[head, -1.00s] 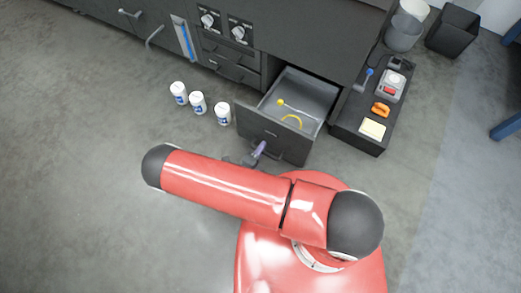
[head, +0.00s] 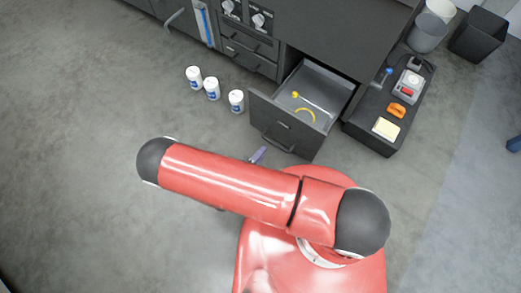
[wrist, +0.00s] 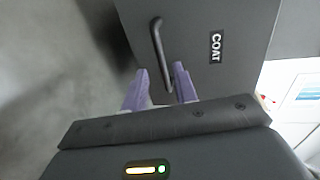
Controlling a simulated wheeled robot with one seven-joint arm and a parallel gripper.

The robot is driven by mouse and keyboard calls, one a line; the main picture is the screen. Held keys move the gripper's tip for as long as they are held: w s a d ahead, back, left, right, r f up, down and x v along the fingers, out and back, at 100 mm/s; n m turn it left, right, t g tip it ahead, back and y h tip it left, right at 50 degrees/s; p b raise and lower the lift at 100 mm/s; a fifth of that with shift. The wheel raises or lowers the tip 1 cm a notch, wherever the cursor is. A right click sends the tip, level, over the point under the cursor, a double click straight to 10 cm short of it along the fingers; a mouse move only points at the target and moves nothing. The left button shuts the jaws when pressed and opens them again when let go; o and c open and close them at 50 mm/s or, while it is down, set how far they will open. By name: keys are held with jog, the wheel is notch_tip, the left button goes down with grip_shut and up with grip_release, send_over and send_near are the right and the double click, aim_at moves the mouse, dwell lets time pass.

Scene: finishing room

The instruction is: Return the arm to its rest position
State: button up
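My red arm (head: 225,183) reaches left across the head view, bent above my base. In the head view one purple fingertip (head: 258,155) shows beyond the arm, near the open drawer; the rest is hidden under the arm. The grey drawer front (wrist: 205,60), marked COAT, stands ahead of the fingers in the wrist view. The drawer (head: 287,122) stands pulled out.
A dark tray (head: 370,142) with several small items lies right. Bins (head: 478,35) stand behind. Floor at left is clear.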

jog(key=w+d+r+m+g, duration=0.2)
jog(key=d+r+m+g, duration=0.15)
jog(key=r+m, duration=0.55)
jog(key=w+d+r+m+g+h, duration=0.1)
jog(key=w+d+r+m+g, duration=0.1)
jog(key=r+m+g, duration=0.5)
jog(key=w+d+r+m+g, duration=0.2)
jog(key=w+d+r+m, duration=0.1)
jog(key=r+m, duration=0.8)
jog(key=s+d+r+m+t+y, duration=0.1)
jog(key=s+d+r+m+y, duration=0.2)
jog(key=r+m, duration=0.4)
jog(key=s+d+r+m+t+y, duration=0.2)
jog(key=s+d+r+m+y, duration=0.1)
jog(key=r+m, duration=0.4)
jog(key=s+d+r+m+t+y, duration=0.1)
jog(key=s+d+r+m+y, duration=0.1)
jog(key=s+d+r+m, duration=0.2)
notch_tip(320, 180, up, 5)
jog(key=s+m, duration=0.1)
jog(key=m, duration=0.2)
jog(key=shift+s+d+y, duration=0.25)
jog(key=shift+d+y, duration=0.1)
jog(key=shift+y, duration=0.05)
jog(key=shift+t, duration=0.25)
